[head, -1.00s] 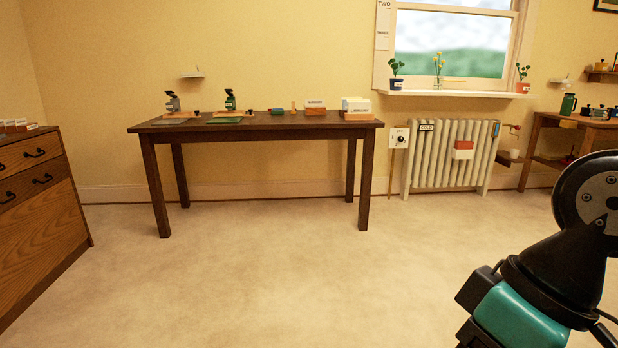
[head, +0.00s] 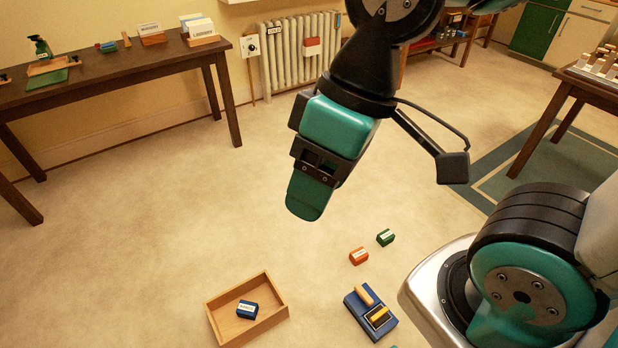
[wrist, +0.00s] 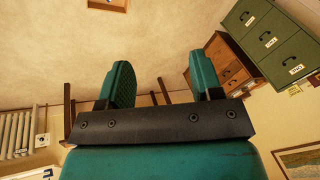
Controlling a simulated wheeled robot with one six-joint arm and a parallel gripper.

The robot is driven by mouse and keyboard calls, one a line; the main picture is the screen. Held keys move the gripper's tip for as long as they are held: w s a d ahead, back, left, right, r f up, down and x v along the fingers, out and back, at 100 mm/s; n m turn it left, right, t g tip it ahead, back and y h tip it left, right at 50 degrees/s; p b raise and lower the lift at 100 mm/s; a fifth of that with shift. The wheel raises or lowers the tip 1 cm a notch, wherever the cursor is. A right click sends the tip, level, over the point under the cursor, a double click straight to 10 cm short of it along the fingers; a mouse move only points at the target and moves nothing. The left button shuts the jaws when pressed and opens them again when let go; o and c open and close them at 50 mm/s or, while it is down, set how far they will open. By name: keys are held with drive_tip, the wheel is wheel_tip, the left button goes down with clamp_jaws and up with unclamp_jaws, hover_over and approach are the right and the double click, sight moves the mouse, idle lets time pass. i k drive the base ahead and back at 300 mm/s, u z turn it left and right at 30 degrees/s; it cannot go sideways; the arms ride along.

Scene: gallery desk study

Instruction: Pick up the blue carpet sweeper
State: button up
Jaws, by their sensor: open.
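A small blue labelled block (head: 247,309) lies in an open wooden tray (head: 224,333) on the floor. A larger blue base (head: 354,308) with two tan blocks on top sits to the tray's right. I cannot tell for sure which of these blue things is the carpet sweeper. My gripper (head: 308,198) points down, well above the floor and apart from both. In the wrist view its two teal fingers (wrist: 160,65) stand apart with nothing between them.
Small orange (head: 358,256) and green (head: 385,237) blocks lie on the floor beyond the blue base. A dark table (head: 110,85) stands at upper left, by a radiator (head: 295,55). Another table (head: 565,95) is at right.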

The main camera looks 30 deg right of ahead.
sight(360, 301)
drive_tip(key=z, duration=0.35)
drive_tip(key=k, duration=0.75)
drive_tip(key=z, duration=0.65)
drive_tip(key=k, duration=0.45)
drive_tip(key=z, duration=0.9)
drive_tip(key=i, duration=0.75)
drive_tip(key=u, duration=0.95)
drive_tip(key=i, duration=0.6)
drive_tip(key=u, duration=0.5)
